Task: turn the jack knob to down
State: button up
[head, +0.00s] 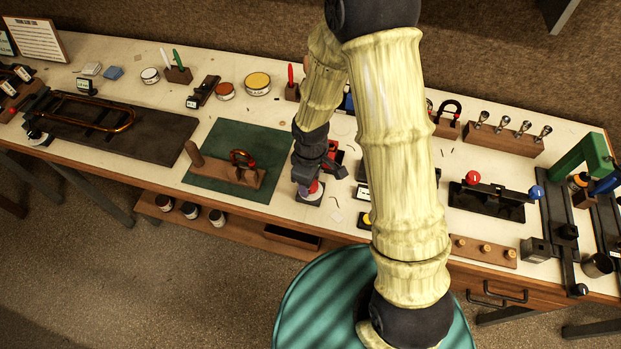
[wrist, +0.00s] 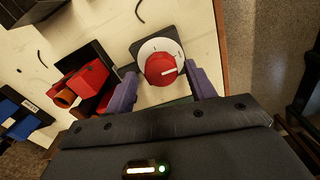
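The jack knob (wrist: 158,66) is a round red knob with a white pointer line, on a white dial plate with dark marks. In the wrist view its pointer line points to the right. My gripper (wrist: 162,78) has its two purple fingers apart, one on each side of the knob, with a visible gap on both sides. Whether a finger touches the knob's edge lower down I cannot tell. In the head view my gripper (head: 309,180) is low over the red knob (head: 316,187) near the bench's front edge, and partly hides it.
A red device on a dark base (wrist: 88,82) stands close left of the knob in the wrist view. A blue device (wrist: 20,117) lies farther left. The green mat (head: 215,145) with a wooden block is left of my gripper in the head view. The bench edge is near.

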aim_at(314, 184)
dwell(0.3)
notch_tip(314, 184, up, 17)
jog(key=shift+r, duration=0.2)
dwell(0.4)
jog(key=shift+d, duration=0.1)
jog(key=s+d+m+t, duration=0.2)
jog(key=s+d+m, duration=0.4)
jog(key=d+m, duration=0.5)
jog(key=shift+s+d+f+m+t, duration=0.15)
jog(key=shift+s+f+m+t, duration=0.15)
jog(key=shift+f+m, duration=0.15)
dwell(0.6)
